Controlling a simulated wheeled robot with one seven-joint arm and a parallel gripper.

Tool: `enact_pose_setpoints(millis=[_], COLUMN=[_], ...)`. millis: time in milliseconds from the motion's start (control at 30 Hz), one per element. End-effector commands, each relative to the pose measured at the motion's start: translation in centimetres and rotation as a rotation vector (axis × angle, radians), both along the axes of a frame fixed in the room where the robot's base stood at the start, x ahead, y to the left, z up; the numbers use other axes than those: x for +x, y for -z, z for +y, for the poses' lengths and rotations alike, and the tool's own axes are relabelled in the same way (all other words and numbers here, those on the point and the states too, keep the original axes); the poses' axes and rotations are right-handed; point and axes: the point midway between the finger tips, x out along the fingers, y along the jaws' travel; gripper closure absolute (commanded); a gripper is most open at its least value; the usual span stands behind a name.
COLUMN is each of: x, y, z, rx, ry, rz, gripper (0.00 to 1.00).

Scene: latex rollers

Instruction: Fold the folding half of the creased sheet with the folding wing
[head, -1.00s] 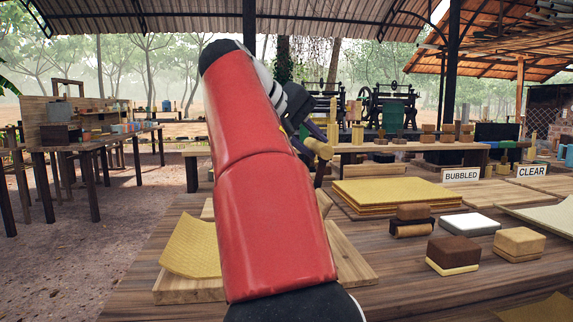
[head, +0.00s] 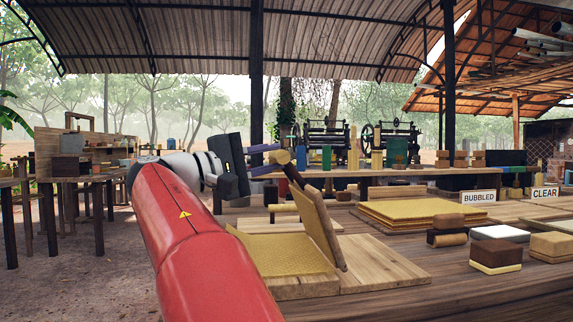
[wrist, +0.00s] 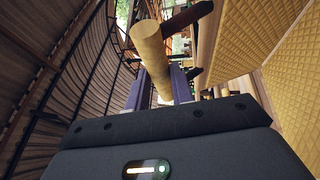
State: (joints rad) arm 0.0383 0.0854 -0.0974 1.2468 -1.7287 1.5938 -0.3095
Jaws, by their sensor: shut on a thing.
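The folding wing (head: 321,228) is a wooden panel standing steeply on its base board (head: 380,265), its top leaning left. Its handle, a pale round wooden bar (wrist: 150,50), crosses between my fingers in the wrist view, with a dark bracket at its end. My gripper (head: 281,158) is shut on this handle at the wing's upper edge. The creased yellow sheet (head: 285,254) has one half lying flat on the board left of the wing. Its other half appears to be raised against the wing's left face; yellow textured surface also shows in the wrist view (wrist: 228,48). The crease line is hard to see.
A stack of yellow sheets (head: 415,212) lies behind to the right, by the BUBBLED (head: 479,198) and CLEAR (head: 544,192) signs. Several blocks, including a brown one (head: 496,250), stand at the right. My red arm covers the board's left front.

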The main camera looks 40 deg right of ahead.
Motion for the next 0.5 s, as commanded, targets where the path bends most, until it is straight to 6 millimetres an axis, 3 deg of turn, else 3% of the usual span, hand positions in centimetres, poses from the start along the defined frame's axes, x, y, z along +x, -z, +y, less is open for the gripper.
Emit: enact_pose_setpoints(millis=[100,500], x=[0.8,1.4], y=[1.0,1.6], z=[1.0,1.9], rx=[-0.045,-0.102], ry=[-0.006,-0.002], rz=[0.034,0.072], gripper=[1.00,1.00])
